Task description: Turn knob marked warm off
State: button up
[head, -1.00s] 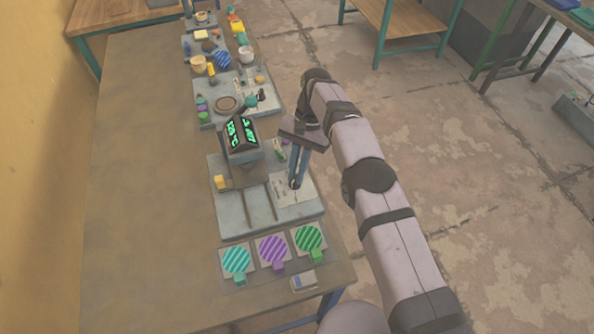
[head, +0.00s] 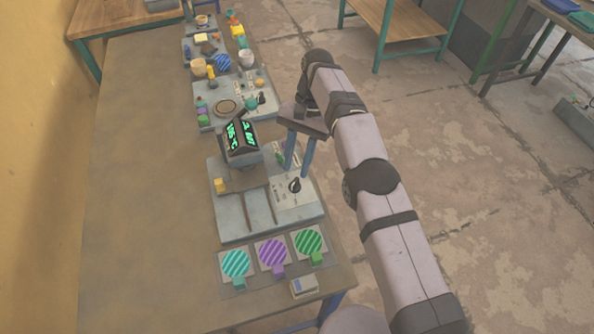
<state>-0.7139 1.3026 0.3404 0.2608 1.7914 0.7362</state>
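The knob (head: 295,185) is small, round and black with a light pointer mark. It sits on a pale label panel (head: 285,197) at the right side of the grey press (head: 232,215). The print around the knob is too small to read, so I cannot tell which mark it points to. My gripper (head: 297,174) is open, its two blue fingers pointing down and spread apart. It is above and a little behind the knob, and nothing is between the fingers. Whether a finger touches the press is unclear.
A dark display with green characters (head: 241,137) stands on the press, with a yellow block (head: 220,185) at its left. Striped discs in teal (head: 235,263), purple (head: 272,252) and green (head: 308,241) lie in front. Other stations stand farther back. The table's left side is clear.

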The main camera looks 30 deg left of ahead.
jog(key=shift+r+p, duration=1.55)
jog(key=shift+r, duration=0.8)
jog(key=s+a+r+n+t+b, duration=0.1)
jog(key=s+a+r+b, duration=0.15)
jog(key=s+r, duration=0.45)
jog(key=m+t, duration=0.1)
jog(key=t, duration=0.2)
send_over(294, 183)
notch_tip(294, 183, down, 10)
jog(key=shift+w+r, duration=0.1)
jog(key=shift+r, duration=0.15)
jog(key=shift+f+p, duration=1)
jog(key=shift+f, duration=2.65)
